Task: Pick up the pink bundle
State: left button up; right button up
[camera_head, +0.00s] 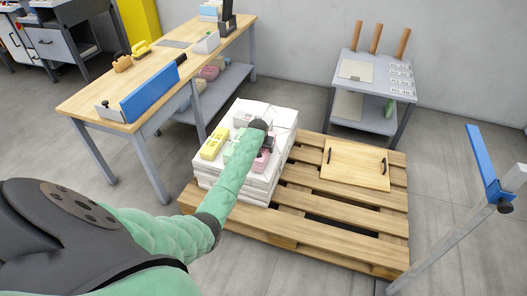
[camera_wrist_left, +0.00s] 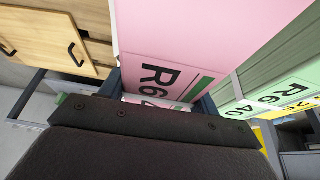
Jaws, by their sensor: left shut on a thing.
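The pink bundle (camera_head: 261,160) lies at the right side of the top of a white stack on the pallet, mostly hidden behind my left arm in the head view. In the left wrist view the pink bundle (camera_wrist_left: 200,35) fills the top middle, with a dark label and a green stripe on its face. My left gripper (camera_head: 267,144) is at the bundle; in the left wrist view its fingers (camera_wrist_left: 160,88) stand on either side of the bundle's near end, shut on it. My right gripper is not in view.
A green bundle (camera_wrist_left: 270,75) sits right beside the pink one, and a yellow bundle (camera_head: 213,144) lies further left on the white stack (camera_head: 240,188). A wooden board with handles (camera_head: 355,166) lies on the pallet (camera_head: 330,238). A workbench (camera_head: 150,70) stands left, a grey cart (camera_head: 372,85) behind.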

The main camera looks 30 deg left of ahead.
pick_arm(q)
notch_tip(320, 180, up, 2)
jog(key=shift+r, duration=0.2)
jog(key=w+d+r, duration=0.7)
jog(key=d, duration=0.2)
jog(key=shift+w, duration=0.2)
jog(key=shift+d, duration=0.1)
dwell(0.3)
